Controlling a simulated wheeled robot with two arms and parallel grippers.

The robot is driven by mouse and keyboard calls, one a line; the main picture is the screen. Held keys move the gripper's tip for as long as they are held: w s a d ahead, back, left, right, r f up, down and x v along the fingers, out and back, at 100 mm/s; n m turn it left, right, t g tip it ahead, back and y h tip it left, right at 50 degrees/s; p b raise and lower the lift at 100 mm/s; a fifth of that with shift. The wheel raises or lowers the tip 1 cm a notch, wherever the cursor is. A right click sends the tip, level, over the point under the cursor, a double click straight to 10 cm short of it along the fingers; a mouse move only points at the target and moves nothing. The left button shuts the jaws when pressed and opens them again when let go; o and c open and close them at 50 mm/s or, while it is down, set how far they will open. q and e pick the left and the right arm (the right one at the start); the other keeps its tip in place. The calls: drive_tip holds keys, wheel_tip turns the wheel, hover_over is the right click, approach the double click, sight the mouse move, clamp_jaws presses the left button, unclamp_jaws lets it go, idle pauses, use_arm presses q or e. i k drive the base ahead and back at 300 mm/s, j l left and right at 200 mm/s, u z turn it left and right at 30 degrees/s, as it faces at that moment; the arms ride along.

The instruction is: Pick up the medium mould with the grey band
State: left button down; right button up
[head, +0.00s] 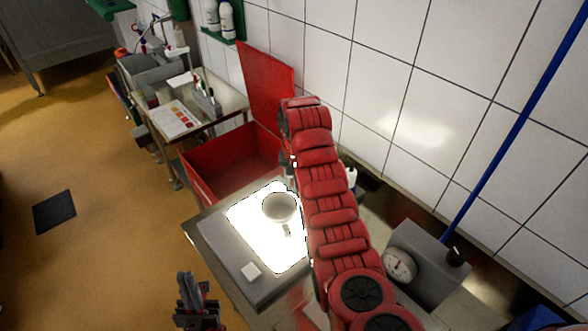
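A round grey item (281,207) sits on a brightly lit white panel (250,222) on the worktop. A small part sticks out below it toward the front. It is too small and overexposed to tell whether it is a mould, and I can make out no grey band. My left gripper (197,284) is at the bottom left, below and left of the worktop. Its two dark fingers point up and look apart, with nothing between them. My red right arm (325,200) rises across the middle and hides what is behind it. I cannot make out its gripper.
An open red bin (215,170) stands behind. A grey scale with a round dial (400,264) stands at the right, near a leaning blue pole (515,130). The floor at the left is mostly clear.

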sight(279, 208)
drive_tip(key=k+j, duration=0.15)
drive_tip(key=k, duration=0.35)
drive_tip(key=k+j, duration=0.1)
drive_tip(key=k, duration=0.4)
